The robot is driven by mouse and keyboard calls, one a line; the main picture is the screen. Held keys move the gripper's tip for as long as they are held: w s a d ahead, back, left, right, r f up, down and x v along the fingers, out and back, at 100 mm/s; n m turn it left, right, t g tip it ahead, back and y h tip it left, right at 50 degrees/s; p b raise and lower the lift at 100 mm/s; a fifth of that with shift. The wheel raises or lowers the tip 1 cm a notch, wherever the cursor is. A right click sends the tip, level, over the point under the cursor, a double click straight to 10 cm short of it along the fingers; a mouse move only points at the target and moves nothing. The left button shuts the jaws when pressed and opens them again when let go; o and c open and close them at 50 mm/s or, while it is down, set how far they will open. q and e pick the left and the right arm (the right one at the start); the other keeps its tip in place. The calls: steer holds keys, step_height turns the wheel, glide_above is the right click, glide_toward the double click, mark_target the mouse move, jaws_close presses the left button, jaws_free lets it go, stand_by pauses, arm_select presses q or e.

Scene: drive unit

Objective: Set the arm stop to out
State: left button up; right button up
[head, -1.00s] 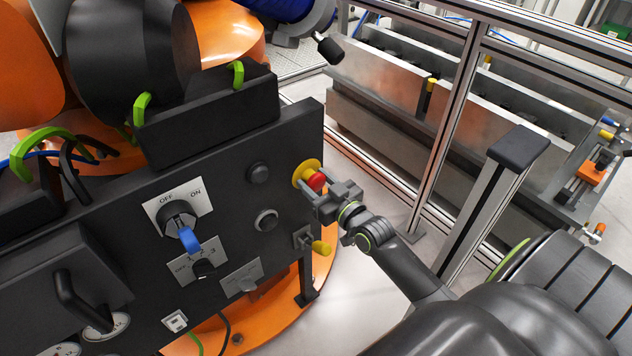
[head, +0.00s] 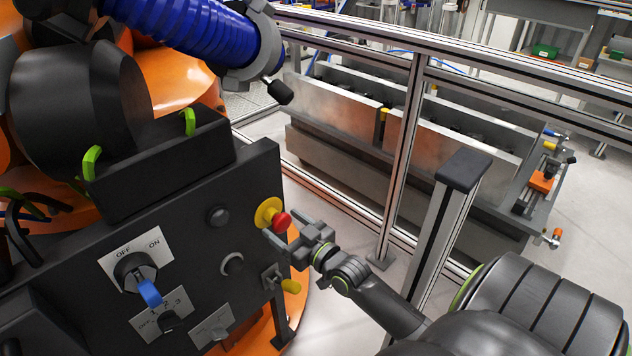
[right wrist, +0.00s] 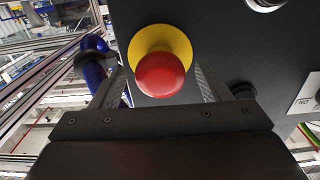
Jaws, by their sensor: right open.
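The arm stop looks to be the red mushroom button (head: 281,221) on a yellow round collar (head: 266,211), at the right end of the dark control panel (head: 200,262). My right gripper (head: 284,235) is open and empty just in front of it. In the right wrist view the red button (right wrist: 160,74) lies ahead of the gap between my two fingers (right wrist: 160,88), with its yellow collar (right wrist: 160,42) behind. The fingers do not grip it; whether they touch it I cannot tell. My left gripper is not in view.
A metal post (head: 440,235) and fence frame (head: 405,150) stand to the right.

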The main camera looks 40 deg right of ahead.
steer(key=s+d, duration=0.1)
steer(key=s, duration=1.5)
steer(key=shift+d, duration=0.15)
steer(key=shift+s, duration=0.1)
